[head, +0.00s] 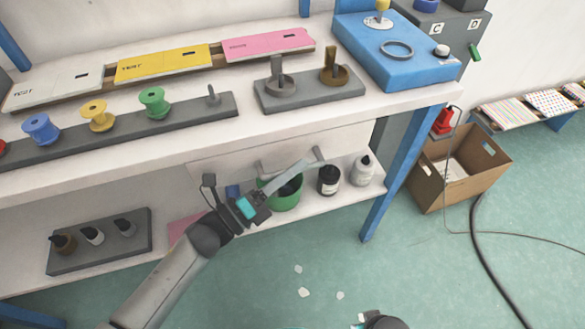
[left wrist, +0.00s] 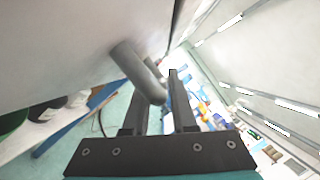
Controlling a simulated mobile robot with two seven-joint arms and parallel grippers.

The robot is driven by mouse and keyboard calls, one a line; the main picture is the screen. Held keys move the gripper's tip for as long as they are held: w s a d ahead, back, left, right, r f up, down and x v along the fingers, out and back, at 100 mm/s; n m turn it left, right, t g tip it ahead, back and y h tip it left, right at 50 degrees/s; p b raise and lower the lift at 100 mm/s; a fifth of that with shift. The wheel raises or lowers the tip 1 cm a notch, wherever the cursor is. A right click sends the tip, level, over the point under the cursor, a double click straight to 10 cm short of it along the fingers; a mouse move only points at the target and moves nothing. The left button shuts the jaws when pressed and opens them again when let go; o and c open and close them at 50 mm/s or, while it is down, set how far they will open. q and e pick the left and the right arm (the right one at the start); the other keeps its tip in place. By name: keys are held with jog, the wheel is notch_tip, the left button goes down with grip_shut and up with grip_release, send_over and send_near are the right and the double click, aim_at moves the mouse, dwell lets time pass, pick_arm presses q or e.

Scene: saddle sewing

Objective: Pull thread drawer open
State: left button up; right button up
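The thread drawer (head: 225,163) is a pale front panel under the workbench top, and it looks closed in the head view. Its grey bar handle (head: 318,154) sticks out from the front. My left gripper (head: 306,165) reaches up to the handle from the lower left. In the left wrist view the handle (left wrist: 138,70) comes out of the pale front, and its end lies between the two spread fingers of my gripper (left wrist: 160,100). I cannot tell whether the fingers touch it. A dark part at the bottom edge of the head view seems to be my right gripper (head: 382,321), mostly cut off.
A shelf below holds a green pot (head: 286,196), a black bottle (head: 328,180) and a white bottle (head: 363,171). A blue table leg (head: 400,165) and a cardboard box (head: 435,178) stand to the right. The floor in front is mostly clear, with small white scraps.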

pick_arm(q)
grip_shut()
dwell(1.0)
